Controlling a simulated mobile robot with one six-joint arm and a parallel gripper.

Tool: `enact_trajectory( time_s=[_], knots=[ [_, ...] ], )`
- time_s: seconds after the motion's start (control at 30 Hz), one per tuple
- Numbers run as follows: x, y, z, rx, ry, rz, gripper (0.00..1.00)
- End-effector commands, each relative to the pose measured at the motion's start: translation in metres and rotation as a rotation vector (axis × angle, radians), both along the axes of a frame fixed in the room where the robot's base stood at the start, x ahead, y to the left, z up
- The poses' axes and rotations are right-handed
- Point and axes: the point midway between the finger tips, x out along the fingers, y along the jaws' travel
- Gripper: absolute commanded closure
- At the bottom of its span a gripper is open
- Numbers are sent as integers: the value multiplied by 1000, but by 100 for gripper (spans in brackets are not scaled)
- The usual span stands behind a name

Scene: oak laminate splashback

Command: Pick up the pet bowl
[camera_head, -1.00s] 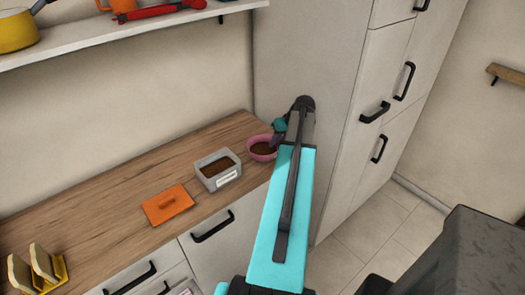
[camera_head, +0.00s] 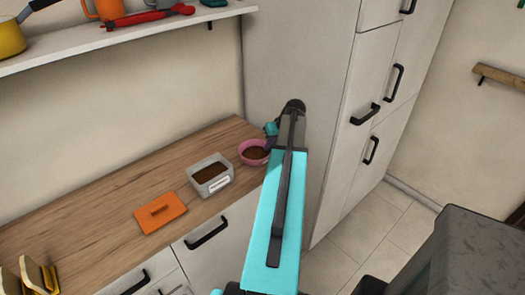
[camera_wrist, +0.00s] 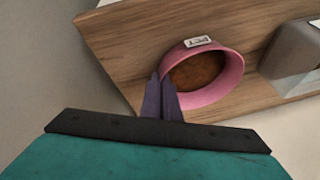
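The pet bowl (camera_head: 243,147) is pink with brown food in it and sits upright on the wooden counter by the tall cabinet. In the wrist view the bowl (camera_wrist: 232,85) shows a white label reading "PET" on its outer side. My gripper (camera_head: 268,142) reaches down at the bowl's cabinet side, partly hidden by my arm. In the wrist view the dark fingers of my gripper (camera_wrist: 161,92) are close together at the bowl's rim, seemingly pinching its wall. The bowl appears to rest on the counter still.
A grey labelled container (camera_head: 211,175) with brown contents stands left of the bowl. An orange lid (camera_head: 160,213) and a yellow rack (camera_head: 38,276) lie farther along the counter (camera_head: 85,215). The tall cabinet (camera_head: 295,65) closes the right side; a shelf (camera_head: 130,33) hangs above.

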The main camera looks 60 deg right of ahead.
Motion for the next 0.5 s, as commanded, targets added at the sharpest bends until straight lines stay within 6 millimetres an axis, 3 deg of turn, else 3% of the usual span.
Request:
enact_trajectory(
  time_s=[0.5],
  knots=[
    [0,-1,25,-1,-2,0,100]
  ],
)
